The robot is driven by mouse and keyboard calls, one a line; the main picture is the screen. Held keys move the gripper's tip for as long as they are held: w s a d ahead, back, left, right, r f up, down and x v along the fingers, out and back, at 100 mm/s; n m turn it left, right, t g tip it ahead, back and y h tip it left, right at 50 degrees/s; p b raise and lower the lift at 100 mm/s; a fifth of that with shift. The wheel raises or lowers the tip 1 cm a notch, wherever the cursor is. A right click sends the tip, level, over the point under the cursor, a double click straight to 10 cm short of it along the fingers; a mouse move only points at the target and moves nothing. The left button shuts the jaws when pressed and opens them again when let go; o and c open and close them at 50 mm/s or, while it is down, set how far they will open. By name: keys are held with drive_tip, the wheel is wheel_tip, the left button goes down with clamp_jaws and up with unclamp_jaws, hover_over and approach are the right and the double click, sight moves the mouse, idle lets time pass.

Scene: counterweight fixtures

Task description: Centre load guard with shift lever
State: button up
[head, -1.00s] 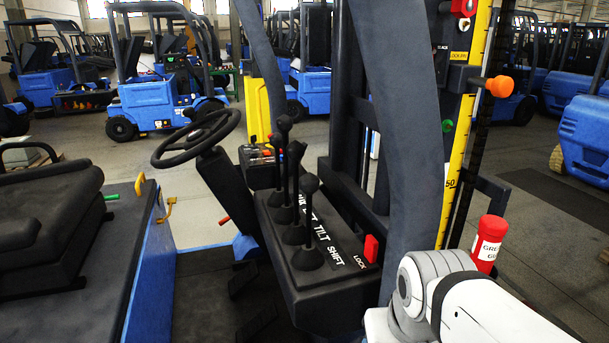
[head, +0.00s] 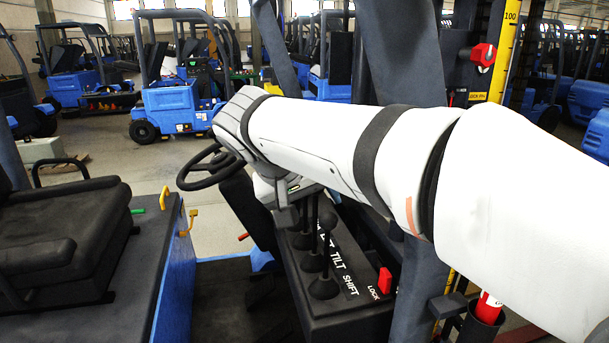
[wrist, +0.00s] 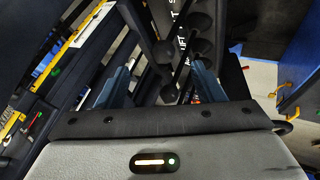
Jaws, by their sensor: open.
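The shift lever (head: 326,250) is the nearest black lever on the dark console, beside the SHIFT label (head: 267,285). In the wrist view my gripper (wrist: 160,80) is open, with two blue-grey fingers apart. Several round black lever parts (wrist: 202,47) show between and beyond the fingers; which one belongs to the shift lever I cannot tell. I see no grip on any lever. I cannot make out the load guard.
A red LOCK switch (head: 385,281) sits at the console's right end. The steering wheel (head: 208,167) is left of my gripper, the black seat (head: 75,235) further left. A dark post (head: 405,55) and a yellow scale (head: 505,50) stand behind my arm.

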sight(325, 217)
drive_tip(key=b+x, duration=0.1)
drive_tip(key=x, duration=0.2)
drive_tip(key=b+x, duration=0.2)
drive_tip(key=x, duration=0.1)
drive_tip(key=w+a+b+x, duration=0.1)
drive_tip(key=x, duration=0.2)
drive_tip(key=shift+w+r, duration=0.1)
drive_tip(key=shift+r, duration=0.1)
drive_tip(key=shift+b+x, duration=0.65)
drive_tip(key=shift+x, duration=0.15)
drive_tip(key=shift+w+r, duration=0.15)
drive_tip(key=shift+c, duration=0.4)
drive_tip(key=c, duration=0.7)
drive_tip(key=shift+d, duration=0.1)
